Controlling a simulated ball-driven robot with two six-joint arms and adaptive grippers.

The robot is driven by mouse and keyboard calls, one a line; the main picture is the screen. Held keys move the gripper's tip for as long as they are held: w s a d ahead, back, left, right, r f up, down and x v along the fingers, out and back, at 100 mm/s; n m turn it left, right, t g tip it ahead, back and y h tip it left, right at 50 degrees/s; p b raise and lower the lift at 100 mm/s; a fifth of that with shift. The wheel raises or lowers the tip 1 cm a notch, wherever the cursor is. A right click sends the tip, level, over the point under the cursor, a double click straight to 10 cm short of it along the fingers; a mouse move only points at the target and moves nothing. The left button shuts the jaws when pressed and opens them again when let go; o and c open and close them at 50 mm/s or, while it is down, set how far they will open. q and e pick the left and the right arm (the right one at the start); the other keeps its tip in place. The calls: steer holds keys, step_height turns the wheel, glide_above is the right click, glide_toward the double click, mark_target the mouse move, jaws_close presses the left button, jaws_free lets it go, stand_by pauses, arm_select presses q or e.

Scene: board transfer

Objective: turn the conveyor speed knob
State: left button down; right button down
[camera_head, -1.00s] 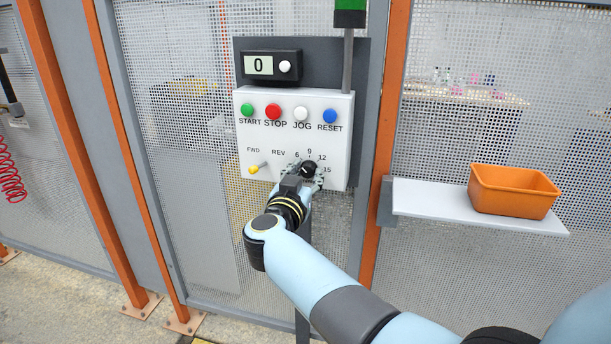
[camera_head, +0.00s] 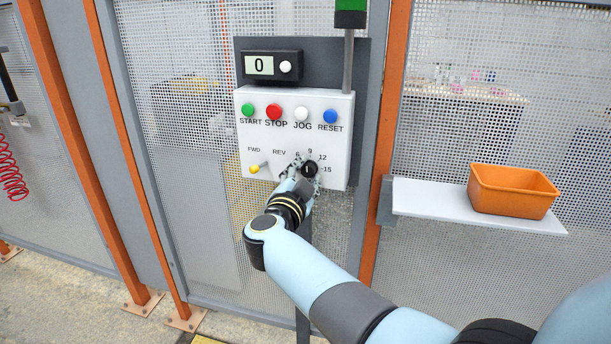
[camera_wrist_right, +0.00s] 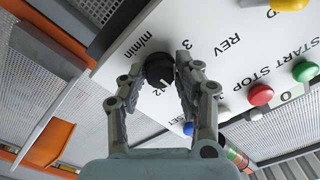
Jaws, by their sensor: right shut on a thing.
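The black speed knob (camera_head: 310,169) sits at the lower right of the white control panel (camera_head: 270,140), among the marks 6, 9, 12 and 15. My right gripper (camera_head: 305,174) is at the panel, shut on the knob. In the right wrist view the knob (camera_wrist_right: 160,70) is between the two fingers of my right gripper (camera_wrist_right: 160,75), and a white pointer line shows on its face. The display (camera_head: 262,66) above reads 0. My left gripper is not in view.
Green, red, white and blue buttons (camera_head: 273,112) run above the knob. A yellow-tipped lever (camera_head: 256,168) is to its left. An orange bin (camera_head: 512,191) stands on a shelf (camera_head: 440,204) to the right. Mesh fencing surrounds the panel.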

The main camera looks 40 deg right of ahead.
steer(key=shift+m, duration=0.4)
steer(key=c, duration=0.9)
jaws_free()
steer(key=shift+c, duration=0.2)
